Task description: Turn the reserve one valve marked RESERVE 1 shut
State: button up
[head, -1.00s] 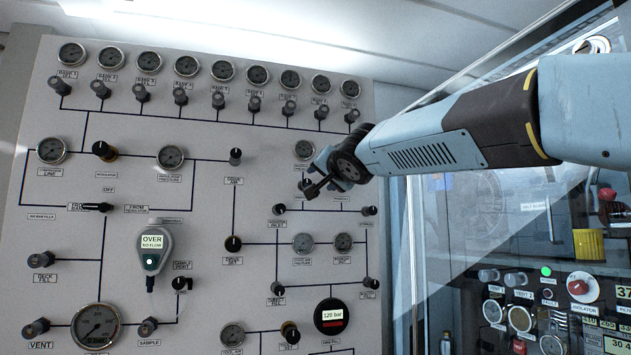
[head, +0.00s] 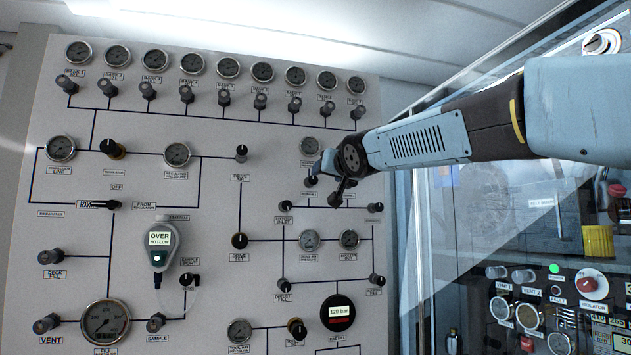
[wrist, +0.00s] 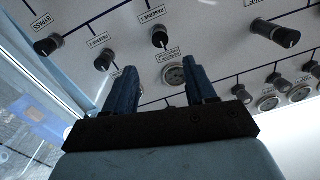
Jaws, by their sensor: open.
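The RESERVE 1 valve is a small dark knob (wrist: 159,37) on the pale panel in the wrist view, which shows the panel upside down. Its small label (wrist: 152,15) lies just above it there. A small round gauge (wrist: 174,75) sits between it and my gripper's base in that picture. My gripper (wrist: 162,70) is open and empty, with its two blue fingers either side of that gauge in the picture. The knob is beyond the fingertips, apart from them. In the head view my gripper (head: 329,180) is in front of the panel's right part and partly covers this area.
A similar RESERVE 2 knob (wrist: 104,60) and the BYPASS knob (wrist: 47,45) are close by. The same small gauge (head: 310,146) shows in the head view. Several knobs and gauges crowd the panel. A glazed cabinet (head: 480,230) stands to the right.

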aim_at(314, 180)
jog(key=x, duration=1.1)
jog(key=shift+w, duration=0.25)
jog(key=shift+c, duration=0.2)
grip_shut()
jog(key=shift+m, duration=0.4)
jog(key=shift+o, duration=0.2)
grip_release()
jog(key=shift+s, duration=0.1)
jog(key=v, duration=1.3)
jog(key=shift+s, duration=0.3)
jog(key=shift+d+f, duration=0.1)
